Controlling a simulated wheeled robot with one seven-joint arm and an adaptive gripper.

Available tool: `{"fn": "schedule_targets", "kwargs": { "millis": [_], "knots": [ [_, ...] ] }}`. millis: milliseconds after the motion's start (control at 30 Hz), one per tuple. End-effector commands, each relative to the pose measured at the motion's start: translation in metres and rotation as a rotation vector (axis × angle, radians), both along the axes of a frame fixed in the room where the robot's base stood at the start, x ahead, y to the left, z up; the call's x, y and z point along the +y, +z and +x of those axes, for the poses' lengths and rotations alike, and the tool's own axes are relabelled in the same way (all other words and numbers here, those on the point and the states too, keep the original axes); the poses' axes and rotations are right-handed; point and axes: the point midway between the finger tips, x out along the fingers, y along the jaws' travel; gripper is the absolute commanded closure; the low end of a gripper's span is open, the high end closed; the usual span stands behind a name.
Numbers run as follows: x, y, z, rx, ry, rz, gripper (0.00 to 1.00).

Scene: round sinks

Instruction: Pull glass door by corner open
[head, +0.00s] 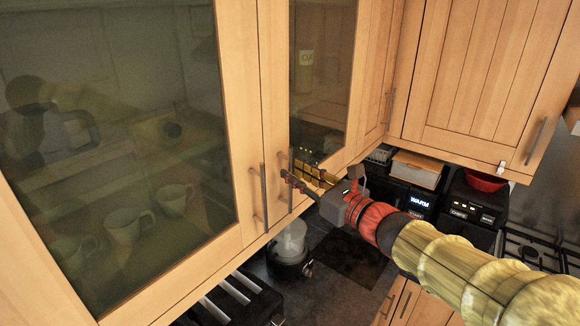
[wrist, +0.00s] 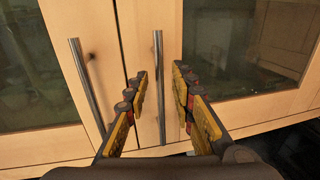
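The glass door by the corner (head: 322,58) has a wooden frame and looks closed in the head view. Its vertical metal bar handle (wrist: 158,88) stands near its left edge in the wrist view. My gripper (head: 293,170) is at the lower part of this handle in the head view. In the wrist view my gripper (wrist: 160,82) is open, with one yellow-padded finger on each side of the handle and gaps between. The handle's lower end shows between the fingers. Whether the handle lies at fingertip depth is hard to tell.
A larger glass door (head: 120,120) with its own handle (wrist: 86,88) is just left; mugs show behind its glass. A wooden corner cabinet (head: 480,75) is at the right. Below are a blender-like appliance (head: 289,250), a toaster (head: 235,300) and coffee machines (head: 420,201).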

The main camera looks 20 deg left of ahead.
Motion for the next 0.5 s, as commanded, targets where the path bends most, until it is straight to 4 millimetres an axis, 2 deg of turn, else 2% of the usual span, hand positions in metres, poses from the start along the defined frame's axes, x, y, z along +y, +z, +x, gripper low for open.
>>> {"fn": "schedule_targets", "kwargs": {
  "millis": [200, 500],
  "knots": [
    [0.019, 0.000, 0.013, 0.001, 0.001, -0.001, 0.75],
    [0.022, 0.000, 0.015, -0.001, 0.000, -0.001, 0.75]
  ]
}}
